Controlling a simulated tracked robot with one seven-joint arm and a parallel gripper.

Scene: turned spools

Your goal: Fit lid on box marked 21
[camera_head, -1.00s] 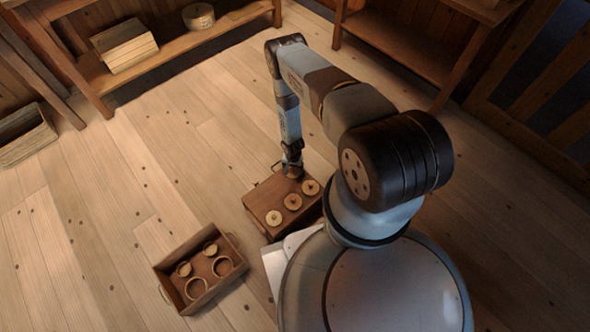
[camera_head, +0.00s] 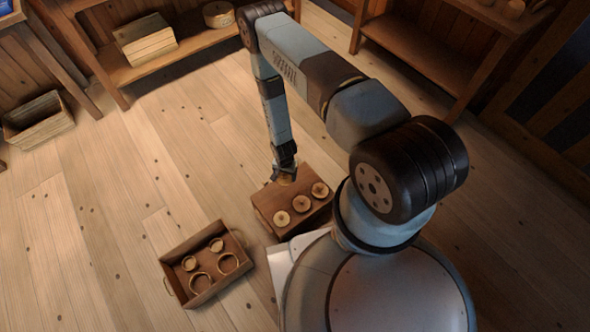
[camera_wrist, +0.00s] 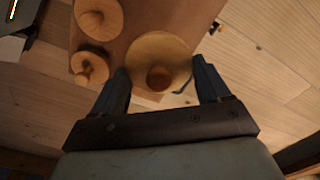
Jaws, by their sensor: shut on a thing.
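My gripper (camera_head: 284,165) is shut on a round, pale wooden lid (camera_head: 287,181) at the far left corner of the brown wooden stand. In the wrist view the fingers of my gripper (camera_wrist: 161,64) sit on either side of this lid (camera_wrist: 158,46), its darker knob facing the camera. I cannot tell how far the lid is above the stand. Several round open boxes stand in the wooden tray: two larger (camera_head: 200,283) (camera_head: 228,264) and two smaller (camera_head: 188,263) (camera_head: 216,245). No number is readable, so I cannot tell which is 21.
Three smaller knobbed lids (camera_head: 281,217) (camera_head: 300,203) (camera_head: 320,190) rest on the stand (camera_head: 268,203). The handled tray (camera_head: 172,284) lies on the floor to its left. Shelves (camera_head: 195,45) and a wooden crate (camera_head: 38,120) are farther back. The floor between is clear.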

